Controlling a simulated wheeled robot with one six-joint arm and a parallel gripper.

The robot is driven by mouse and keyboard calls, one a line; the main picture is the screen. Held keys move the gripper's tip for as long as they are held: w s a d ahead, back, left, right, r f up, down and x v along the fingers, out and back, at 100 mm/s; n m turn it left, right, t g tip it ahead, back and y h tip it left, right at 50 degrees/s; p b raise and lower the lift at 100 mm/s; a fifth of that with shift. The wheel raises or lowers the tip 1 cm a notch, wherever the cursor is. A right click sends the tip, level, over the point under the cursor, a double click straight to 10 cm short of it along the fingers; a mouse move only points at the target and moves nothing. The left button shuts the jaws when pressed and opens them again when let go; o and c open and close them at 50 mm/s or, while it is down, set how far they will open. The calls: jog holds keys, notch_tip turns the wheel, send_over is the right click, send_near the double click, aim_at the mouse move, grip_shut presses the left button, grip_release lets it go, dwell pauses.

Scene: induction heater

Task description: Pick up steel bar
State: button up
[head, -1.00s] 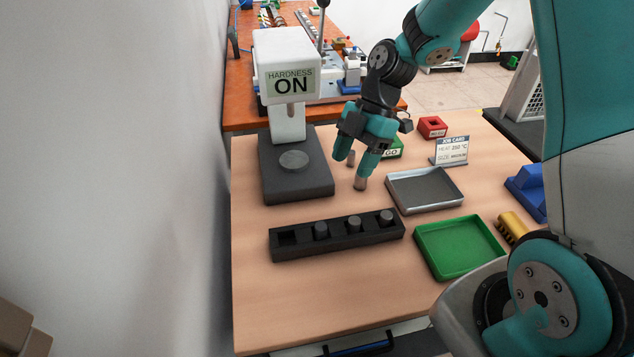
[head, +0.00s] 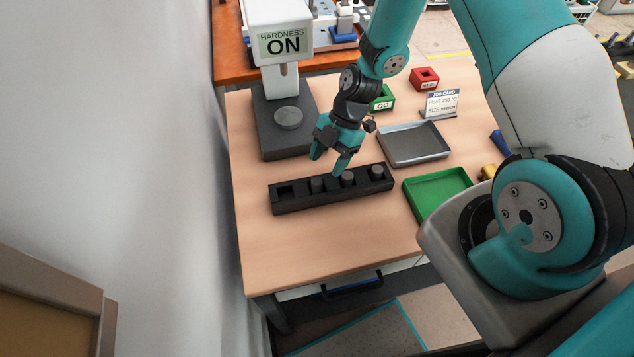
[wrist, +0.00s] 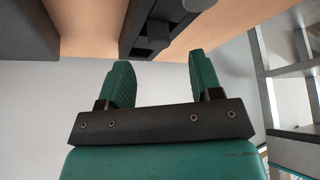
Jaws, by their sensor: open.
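A black rack (head: 291,203) lies on the wooden table. Three short grey steel bars stand upright in its slots: a left one (head: 317,185), a middle one (head: 348,179) and a right one (head: 377,171). The leftmost slot is empty. My gripper (head: 326,164) is open and empty, above the rack's back edge near the left and middle bars. In the wrist view the fingers (wrist: 158,72) are apart with nothing between them. The rack (wrist: 133,30) and a bar (wrist: 158,29) show beyond them; another bar (wrist: 200,6) is cut by the top edge.
A hardness tester (head: 283,135) reading ON stands behind the rack at left. A grey metal tray (head: 413,144) and a green tray (head: 437,190) lie to the right. Green (head: 383,101) and red (head: 425,78) blocks and a job card (head: 441,104) stand farther back. The front table is clear.

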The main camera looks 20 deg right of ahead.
aim_at(318, 180)
jog(key=shift+s+a+f+p, duration=0.15)
jog(key=shift+a+f+p, duration=0.1)
jog(key=shift+a+p, duration=0.15)
jog(key=shift+p+x, duration=0.9)
jog(key=shift+x, duration=1.15)
jog(key=shift+f, duration=0.1)
grip_shut()
